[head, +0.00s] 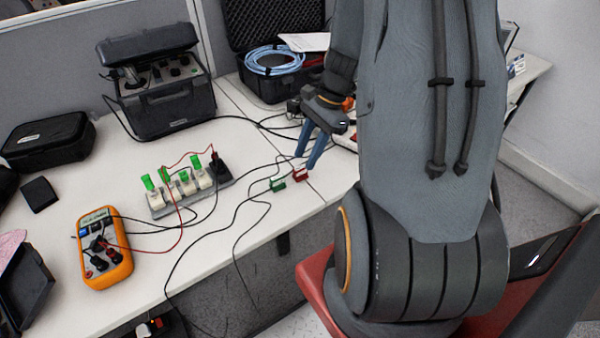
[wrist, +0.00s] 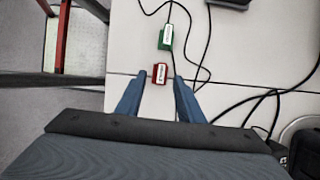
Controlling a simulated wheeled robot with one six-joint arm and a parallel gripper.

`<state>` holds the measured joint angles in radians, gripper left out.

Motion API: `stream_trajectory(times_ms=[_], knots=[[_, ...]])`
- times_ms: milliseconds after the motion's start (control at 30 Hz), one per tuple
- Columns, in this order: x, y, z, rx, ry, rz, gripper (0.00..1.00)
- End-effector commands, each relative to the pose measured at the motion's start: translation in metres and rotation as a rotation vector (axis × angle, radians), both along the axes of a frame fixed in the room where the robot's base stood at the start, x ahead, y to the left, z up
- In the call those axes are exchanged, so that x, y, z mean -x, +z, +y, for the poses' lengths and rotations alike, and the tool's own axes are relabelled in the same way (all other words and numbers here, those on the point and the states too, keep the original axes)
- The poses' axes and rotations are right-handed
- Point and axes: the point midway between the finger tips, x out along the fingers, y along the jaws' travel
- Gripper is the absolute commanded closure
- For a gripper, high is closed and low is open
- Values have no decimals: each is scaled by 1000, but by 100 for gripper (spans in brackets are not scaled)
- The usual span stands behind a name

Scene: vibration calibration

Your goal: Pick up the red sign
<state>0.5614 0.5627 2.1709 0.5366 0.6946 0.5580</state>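The red sign (head: 300,175) is a small red piece with a white label, lying on the white table near its front edge. In the wrist view the red sign (wrist: 159,74) sits ahead of my gripper, centred between the two blue fingertips and slightly beyond them. My gripper (head: 311,162) is open and empty, with its fingers pointing down close to the sign in the head view. In the wrist view my gripper (wrist: 158,80) shows a clear gap between its fingers. I cannot tell the exact height above the table.
A similar green sign (head: 278,184) lies just left of the red one; it also shows in the wrist view (wrist: 166,37). Black cables run beside both. A power strip (head: 190,192), an orange meter (head: 104,248) and a black case (head: 272,82) stand on the table.

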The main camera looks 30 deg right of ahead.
Motion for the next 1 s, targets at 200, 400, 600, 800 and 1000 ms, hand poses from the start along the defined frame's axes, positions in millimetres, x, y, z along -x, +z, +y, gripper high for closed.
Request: stream_trajectory(times_ms=[200, 400, 600, 800, 1000], knots=[[-1, -28, 8, -2, 1, 4, 66], [-1, -43, 14, 1, 1, 1, 66], [-1, -44, 14, 2, 2, -1, 66], [-1, -44, 14, 1, 2, 0, 94], [-1, -44, 14, 1, 2, 0, 99]])
